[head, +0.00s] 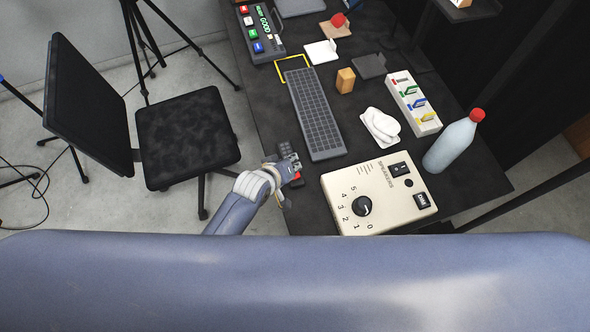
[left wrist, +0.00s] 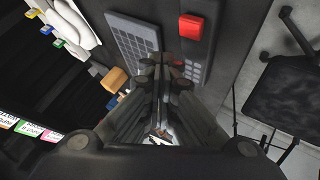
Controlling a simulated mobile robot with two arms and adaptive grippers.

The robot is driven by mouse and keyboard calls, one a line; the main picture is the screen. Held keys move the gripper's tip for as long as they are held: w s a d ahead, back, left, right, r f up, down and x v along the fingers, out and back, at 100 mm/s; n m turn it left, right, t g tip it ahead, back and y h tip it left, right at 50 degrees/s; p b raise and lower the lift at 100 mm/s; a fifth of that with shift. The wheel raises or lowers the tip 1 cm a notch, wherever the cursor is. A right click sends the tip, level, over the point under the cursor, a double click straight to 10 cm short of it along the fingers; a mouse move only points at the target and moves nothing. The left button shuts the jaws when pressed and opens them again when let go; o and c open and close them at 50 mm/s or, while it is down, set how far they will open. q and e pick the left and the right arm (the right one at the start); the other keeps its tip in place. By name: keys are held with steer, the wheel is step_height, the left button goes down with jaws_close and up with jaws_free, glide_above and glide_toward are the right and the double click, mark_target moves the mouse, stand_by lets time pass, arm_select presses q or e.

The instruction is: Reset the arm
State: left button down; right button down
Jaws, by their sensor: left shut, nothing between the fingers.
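My left arm comes in from the lower left of the head view. Its gripper (head: 293,163) is over the near left edge of the dark table (head: 262,105), left of the beige control box (head: 380,195). The fingers are shut with nothing between them. In the left wrist view the closed fingers (left wrist: 158,75) fill the middle. A dark device with a red button (left wrist: 192,26) lies beyond the fingertips there, and part of it shows under the gripper in the head view. I cannot tell whether they touch. My right gripper is out of view.
A grey keyboard (head: 317,115) lies just beyond the gripper. A black chair (head: 186,135) and tripod legs (head: 140,45) are left of the table.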

arm_select(q)
step_height(320, 180, up, 3)
steer(key=shift+f+p, duration=0.2)
steer(key=shift+p, duration=0.75)
steer(key=shift+f, duration=0.1)
